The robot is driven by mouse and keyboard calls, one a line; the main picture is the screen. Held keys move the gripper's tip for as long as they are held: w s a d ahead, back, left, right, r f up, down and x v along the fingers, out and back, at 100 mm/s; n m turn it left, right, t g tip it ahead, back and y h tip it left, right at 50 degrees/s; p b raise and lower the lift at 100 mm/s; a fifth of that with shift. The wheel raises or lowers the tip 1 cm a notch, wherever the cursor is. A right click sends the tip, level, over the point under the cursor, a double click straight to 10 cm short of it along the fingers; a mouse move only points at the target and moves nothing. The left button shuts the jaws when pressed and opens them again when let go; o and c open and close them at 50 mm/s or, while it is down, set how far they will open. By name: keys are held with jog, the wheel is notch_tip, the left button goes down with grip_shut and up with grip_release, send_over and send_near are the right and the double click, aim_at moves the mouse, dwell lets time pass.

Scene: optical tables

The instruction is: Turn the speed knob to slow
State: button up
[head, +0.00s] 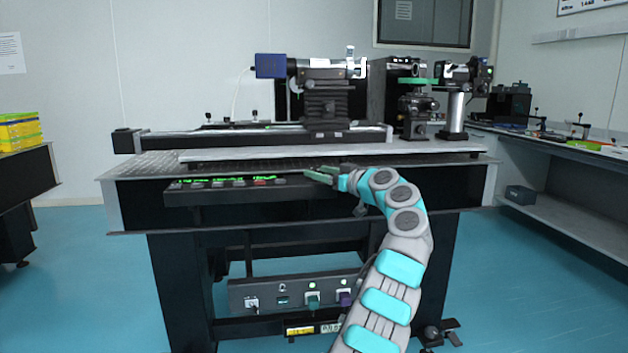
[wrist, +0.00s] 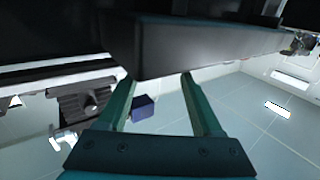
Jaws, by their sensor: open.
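A dark control panel (head: 180,198) with green-lit markings and several small controls, one of them red, hangs under the front edge of the optical table. Which control is the speed knob cannot be told at this size. My gripper (head: 322,174) is at the right end of this panel, under the tabletop. In the wrist view my gripper (wrist: 158,78) is open, with nothing between its two green fingers. A dark bar-shaped housing (wrist: 205,45) lies just beyond the fingertips; no knob can be made out on it.
The optical table (head: 135,190) carries a long rail and a microscope-like instrument (head: 325,100). A lower box (head: 240,295) with switches and plugs sits between the table legs. A side bench (head: 560,150) stands at right. The blue floor is open on both sides.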

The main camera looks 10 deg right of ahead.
jog(key=b+v, duration=0.3)
jog(key=v, duration=0.1)
jog(key=shift+s+d, duration=0.1)
jog(key=shift+s, duration=0.05)
